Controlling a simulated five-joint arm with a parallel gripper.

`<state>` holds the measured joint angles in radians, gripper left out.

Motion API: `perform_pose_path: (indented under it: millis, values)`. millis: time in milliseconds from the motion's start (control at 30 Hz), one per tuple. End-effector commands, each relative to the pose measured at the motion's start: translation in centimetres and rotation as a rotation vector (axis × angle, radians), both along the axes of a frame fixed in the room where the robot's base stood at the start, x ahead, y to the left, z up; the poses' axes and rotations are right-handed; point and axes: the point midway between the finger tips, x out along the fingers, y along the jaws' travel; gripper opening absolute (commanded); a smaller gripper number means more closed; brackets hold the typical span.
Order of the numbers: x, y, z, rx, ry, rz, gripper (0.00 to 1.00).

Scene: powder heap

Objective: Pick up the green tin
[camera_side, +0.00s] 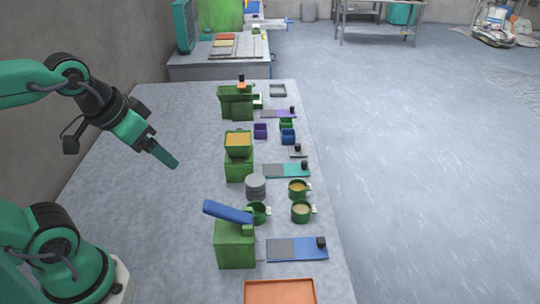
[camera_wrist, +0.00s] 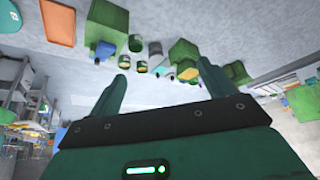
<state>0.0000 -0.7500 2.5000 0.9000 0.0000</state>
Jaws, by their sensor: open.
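Several round green tins stand on the grey table: one filled with tan powder (camera_side: 298,188), another filled one in front of it (camera_side: 302,211), and one beside a green block (camera_side: 258,213). I cannot tell which is the task's tin. Green tins also show small in the wrist view, one at the top (camera_wrist: 135,43) and one below it (camera_wrist: 124,62). My gripper (camera_side: 172,162) is raised over the table's left part, well left of the tins and apart from everything. In the wrist view its two fingers (camera_wrist: 163,69) are spread with nothing between them.
A green block (camera_side: 236,248) with a blue tilted piece (camera_side: 228,211) stands near the tins. Grey stacked discs (camera_side: 255,186), a blue plate (camera_side: 290,249), a teal plate (camera_side: 285,171) and an orange tray (camera_side: 280,291) lie around. The table's left half (camera_side: 150,215) is clear.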

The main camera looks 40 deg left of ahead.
Motion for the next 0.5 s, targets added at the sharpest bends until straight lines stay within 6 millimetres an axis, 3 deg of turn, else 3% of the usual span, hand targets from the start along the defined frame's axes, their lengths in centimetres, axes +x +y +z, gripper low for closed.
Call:
perform_pose_path:
  millis: [267,500]
  values:
    - [0.3,-0.1,0.0,-0.008,0.009,0.011,0.83]
    - [2.3,-0.7,-0.4,-0.049,0.06,0.073,0.83]
